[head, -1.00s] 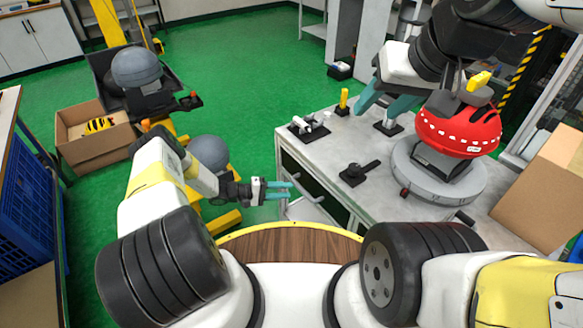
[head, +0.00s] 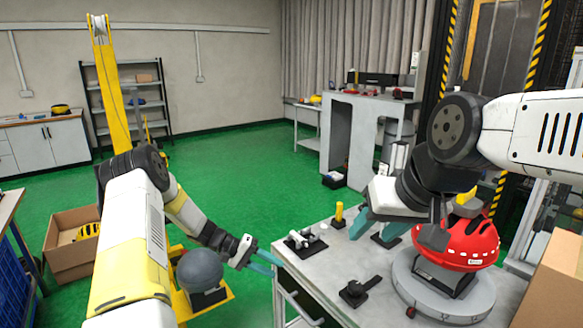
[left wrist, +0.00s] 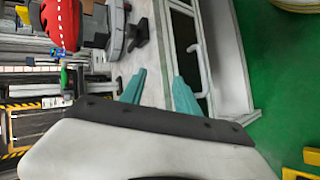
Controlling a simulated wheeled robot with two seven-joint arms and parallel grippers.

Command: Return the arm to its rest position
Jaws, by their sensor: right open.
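My left gripper (head: 265,262) hangs beside the near left corner of the grey workbench (head: 335,258), with nothing between its teal fingers. The left wrist view shows those fingers (left wrist: 158,92) apart, with the bench's side and handle beyond them. My right gripper (head: 376,228) is over the bench, left of the red helmet (head: 470,243). Its teal fingers are spread and hold nothing that I can see. The helmet sits on a dark support on a round grey base (head: 440,296), partly hidden by my right arm. It also shows in the left wrist view (left wrist: 60,22).
On the bench are a white clamp-like fixture (head: 304,241), a yellow post (head: 339,212) and a black fixture (head: 358,290). A cardboard box (head: 555,285) stands at right. A grey ball-shaped headform (head: 200,268) and an open carton (head: 72,262) are at left.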

